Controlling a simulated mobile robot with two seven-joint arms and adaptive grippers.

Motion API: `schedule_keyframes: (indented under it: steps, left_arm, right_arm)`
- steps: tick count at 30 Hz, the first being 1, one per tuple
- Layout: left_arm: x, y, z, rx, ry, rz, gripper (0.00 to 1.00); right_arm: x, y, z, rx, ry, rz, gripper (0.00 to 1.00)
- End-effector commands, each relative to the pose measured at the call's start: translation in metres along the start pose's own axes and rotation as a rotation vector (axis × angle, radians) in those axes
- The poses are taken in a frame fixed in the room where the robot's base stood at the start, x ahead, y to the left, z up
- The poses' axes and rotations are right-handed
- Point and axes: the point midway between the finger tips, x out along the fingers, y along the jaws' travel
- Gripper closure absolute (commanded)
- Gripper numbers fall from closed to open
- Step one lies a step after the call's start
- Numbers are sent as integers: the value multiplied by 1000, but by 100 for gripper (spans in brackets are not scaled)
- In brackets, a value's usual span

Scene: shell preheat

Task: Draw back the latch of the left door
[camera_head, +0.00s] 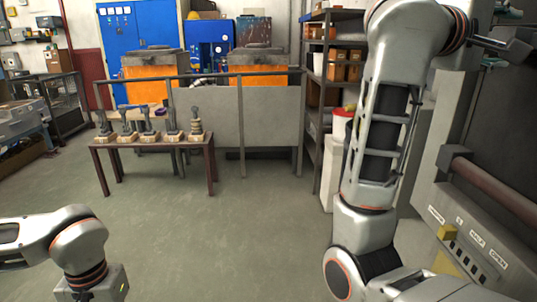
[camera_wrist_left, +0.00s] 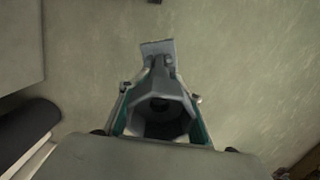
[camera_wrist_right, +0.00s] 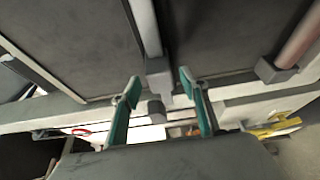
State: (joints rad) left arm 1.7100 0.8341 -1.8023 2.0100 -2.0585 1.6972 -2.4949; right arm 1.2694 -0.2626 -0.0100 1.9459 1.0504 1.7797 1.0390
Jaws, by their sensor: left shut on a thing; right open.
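In the right wrist view my right gripper (camera_wrist_right: 159,84) is open. Its green fingers stand either side of a grey bar with a blocky end (camera_wrist_right: 158,72), which looks like the latch between two dark door panels (camera_wrist_right: 75,45). I cannot tell whether the fingers touch it. In the head view the right gripper (camera_head: 512,45) is partly seen, dark, at the upper right before a dark door panel (camera_head: 505,110). My left gripper (camera_wrist_left: 160,112) is shut on a grey shell with a wide octagonal cup (camera_wrist_left: 158,88), seen in the left wrist view.
A table (camera_head: 150,145) with several grey shells on pale blocks stands back left, by a railing (camera_head: 240,110). The middle floor (camera_head: 190,235) is clear.

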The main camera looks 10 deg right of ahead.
Motion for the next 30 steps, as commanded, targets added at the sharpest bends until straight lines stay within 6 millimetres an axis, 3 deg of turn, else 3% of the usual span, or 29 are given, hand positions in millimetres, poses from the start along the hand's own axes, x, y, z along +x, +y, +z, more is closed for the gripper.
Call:
schedule_keyframes:
  steps: [3, 9, 30]
  left_arm:
    - [-1, 0, 0, 0, 1, 1, 100]
    - [-1, 0, 0, 0, 1, 1, 100]
    - [-2, 0, 0, 0, 3, 1, 100]
  right_arm:
    - [-19, 0, 0, 0, 2, -1, 56]
    - [-34, 0, 0, 0, 1, -1, 56]
    - [-34, -3, 2, -34, -20, 11, 56]
